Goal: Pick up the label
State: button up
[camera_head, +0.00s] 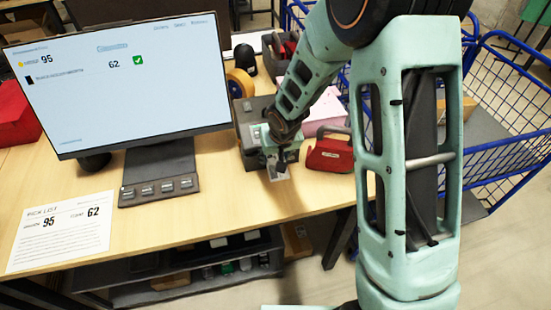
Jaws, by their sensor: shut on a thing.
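My gripper (276,168) is at the front of a dark grey box-shaped device (246,122), which looks like a label printer, on the wooden table. It points down and is shut on a small whitish piece, the label (278,175). The label is small in the picture and partly hidden by the fingers. I cannot tell whether it still touches the device or the table.
A red handheld device (330,155) lies close to the right of my gripper. A monitor (120,85) and a paper pick list (62,232) are to the left. Blue wire carts (500,150) stand at the right. The table front (210,215) is clear.

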notch_tip(320, 180, up, 3)
jog(key=shift+f, duration=0.15)
jog(key=s+a+r, duration=0.4)
jog(key=s+r, duration=0.2)
jog(key=r, duration=0.1)
jog(key=s+a+r+p, duration=0.1)
jog(key=s+a+r, duration=0.3)
jog(key=s+r, duration=0.3)
jog(key=shift+s+a+r, duration=0.15)
jog(key=shift+a+r, duration=0.05)
jog(key=shift+r, duration=0.3)
